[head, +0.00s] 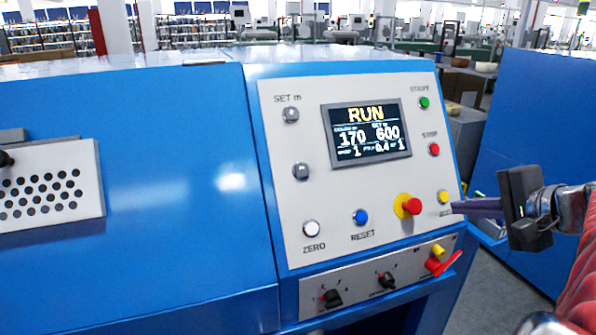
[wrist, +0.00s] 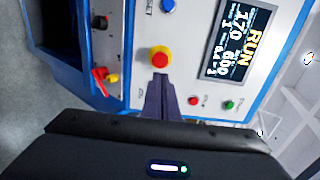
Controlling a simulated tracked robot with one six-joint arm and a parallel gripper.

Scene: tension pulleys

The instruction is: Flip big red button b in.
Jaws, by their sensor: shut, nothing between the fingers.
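The big red button (head: 412,206) is a red mushroom cap on a yellow base, low on the right side of the grey control panel (head: 355,185). In the wrist view the red button (wrist: 159,60) lies straight ahead of the fingertips. My gripper (head: 456,207) is shut and empty, with its fingers pointing left at the panel's right edge, beside the small yellow button (head: 444,197). In the wrist view my gripper (wrist: 161,80) has its dark tips just short of the red button's lower edge in the picture. I cannot tell whether they touch it.
The screen (head: 366,132) reads RUN, 170 and 600. A blue button (head: 360,217), white button (head: 311,228), green button (head: 424,103) and small red button (head: 434,149) surround it. A red lever (head: 443,264) sticks out below. A blue cabinet (head: 535,135) stands behind right.

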